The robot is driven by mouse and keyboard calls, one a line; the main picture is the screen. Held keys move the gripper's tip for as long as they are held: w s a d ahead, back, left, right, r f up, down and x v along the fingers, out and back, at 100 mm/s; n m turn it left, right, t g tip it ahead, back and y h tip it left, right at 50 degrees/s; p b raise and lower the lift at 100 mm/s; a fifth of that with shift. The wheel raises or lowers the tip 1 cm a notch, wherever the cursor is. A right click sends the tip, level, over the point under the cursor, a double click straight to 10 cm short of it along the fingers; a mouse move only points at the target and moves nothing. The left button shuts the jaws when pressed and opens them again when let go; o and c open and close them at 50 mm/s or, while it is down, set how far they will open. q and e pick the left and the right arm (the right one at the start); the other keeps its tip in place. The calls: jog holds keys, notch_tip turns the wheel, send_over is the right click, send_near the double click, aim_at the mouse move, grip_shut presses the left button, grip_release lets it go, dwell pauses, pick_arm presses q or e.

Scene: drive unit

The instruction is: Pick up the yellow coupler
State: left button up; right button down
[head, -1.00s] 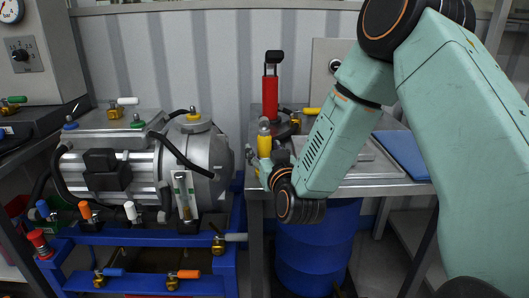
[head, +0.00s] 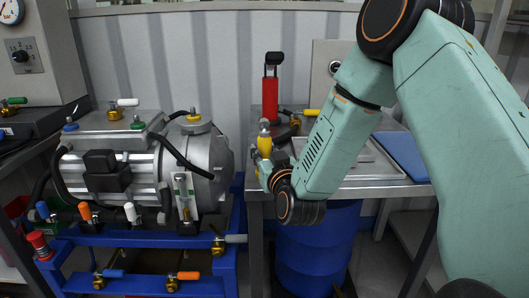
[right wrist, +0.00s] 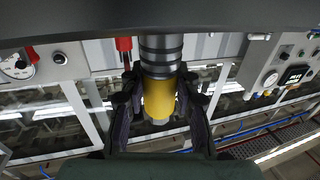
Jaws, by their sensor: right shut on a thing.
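The yellow coupler (head: 264,146) is a short yellow cylinder with a grey metal end on top. It stands upright at the left front corner of the steel table in the head view. My right gripper (head: 259,158) is shut on it, partly hiding its lower part. In the right wrist view the yellow coupler (right wrist: 158,102) sits between the two dark fingers of the right gripper (right wrist: 160,108), with its ribbed grey metal part toward the top. I cannot tell whether its lower end touches the table. My left gripper is not in view.
A red cylinder with a black top (head: 271,90) stands behind the coupler on the steel table (head: 335,189). A yellow-handled valve (head: 311,112) and a blue pad (head: 404,153) lie to the right. A motor unit (head: 150,165) on a blue frame stands left. A blue drum (head: 318,250) is below.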

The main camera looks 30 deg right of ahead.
aim_at(265, 127)
notch_tip(265, 127, up, 10)
jog(key=p, duration=0.3)
dwell(0.4)
jog(key=shift+r+p, duration=0.75)
jog(key=shift+p, duration=0.15)
dwell(0.4)
jog(key=shift+r+p, duration=2.2)
jog(key=shift+r, duration=0.15)
